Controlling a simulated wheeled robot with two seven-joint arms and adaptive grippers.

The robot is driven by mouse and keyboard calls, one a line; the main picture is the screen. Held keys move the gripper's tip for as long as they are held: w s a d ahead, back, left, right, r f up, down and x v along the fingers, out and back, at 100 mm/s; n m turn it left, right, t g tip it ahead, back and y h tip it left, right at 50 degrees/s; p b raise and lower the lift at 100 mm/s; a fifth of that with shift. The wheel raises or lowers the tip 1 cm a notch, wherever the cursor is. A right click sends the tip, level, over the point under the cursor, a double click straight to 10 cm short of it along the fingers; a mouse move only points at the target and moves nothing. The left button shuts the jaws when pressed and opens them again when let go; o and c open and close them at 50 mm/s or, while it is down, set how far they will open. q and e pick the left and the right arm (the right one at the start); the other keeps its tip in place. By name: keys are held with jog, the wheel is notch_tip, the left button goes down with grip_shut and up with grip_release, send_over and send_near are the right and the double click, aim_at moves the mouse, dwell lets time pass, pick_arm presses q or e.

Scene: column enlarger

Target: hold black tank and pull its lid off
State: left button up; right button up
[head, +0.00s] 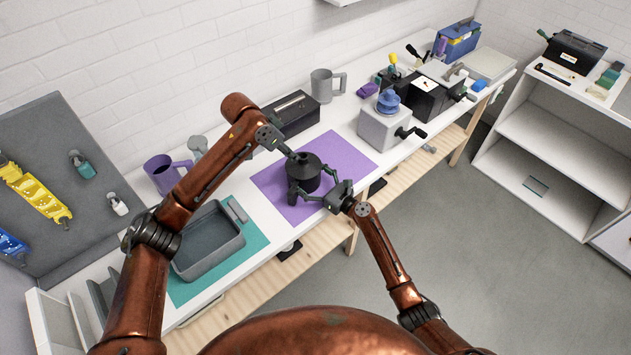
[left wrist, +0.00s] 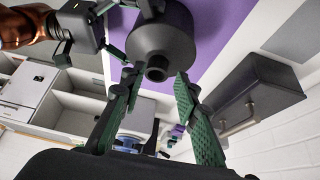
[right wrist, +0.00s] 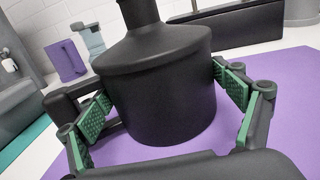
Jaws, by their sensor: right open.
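The black tank (head: 303,180) stands upright on the purple mat (head: 346,150). Its lid has sloping shoulders and a narrow neck, seen from above in the left wrist view (left wrist: 160,45). My right gripper (head: 318,190) is open, low around the tank body. In the right wrist view the tank (right wrist: 160,95) sits between its green-padded fingers, one on each side; firm contact cannot be told. My left gripper (head: 287,149) is above the tank near the neck. In the left wrist view its fingers (left wrist: 156,78) are spread and empty, with the neck just beyond the tips.
A grey tray (head: 208,245) on a teal mat lies to the left. A purple mug (head: 165,174) and a black box (head: 292,115) stand behind. A grey box with a crank (head: 383,130) stands to the right. The bench's front edge is close to my right arm.

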jog(key=shift+w+a, duration=0.35)
jog(key=c, duration=1)
jog(key=shift+c, duration=0.2)
pick_arm(q)
jog(key=shift+o, duration=0.4)
